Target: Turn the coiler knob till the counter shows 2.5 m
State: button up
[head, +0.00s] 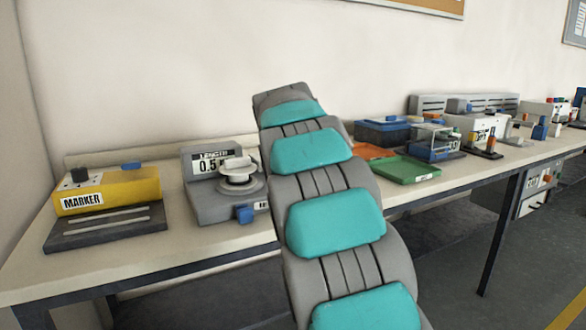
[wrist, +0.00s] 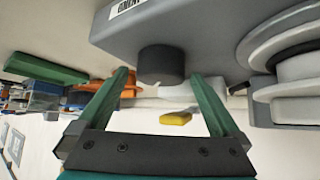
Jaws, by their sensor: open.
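The grey coiler (head: 212,205) stands on the bench at the left in the head view, with a white reel (head: 238,168) on top. Its counter (head: 211,161) reads "LENGTH 0.5"; the reel covers the end of the reading. In the wrist view a dark round knob (wrist: 161,62) sticks out from the grey housing (wrist: 205,30). My gripper (wrist: 160,75) is open, its two green fingers on either side of the knob with visible gaps. I cannot tell how deep the fingertips reach. In the head view my arm hides the gripper and knob.
A yellow marker unit (head: 125,188) stands left of the coiler. The bench front left (head: 190,250) is clear.

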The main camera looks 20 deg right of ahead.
jog(key=shift+w+d+f, duration=0.3)
jog(key=shift+w+f, duration=0.15)
jog(key=shift+c, duration=0.2)
jog(key=c, duration=1.3)
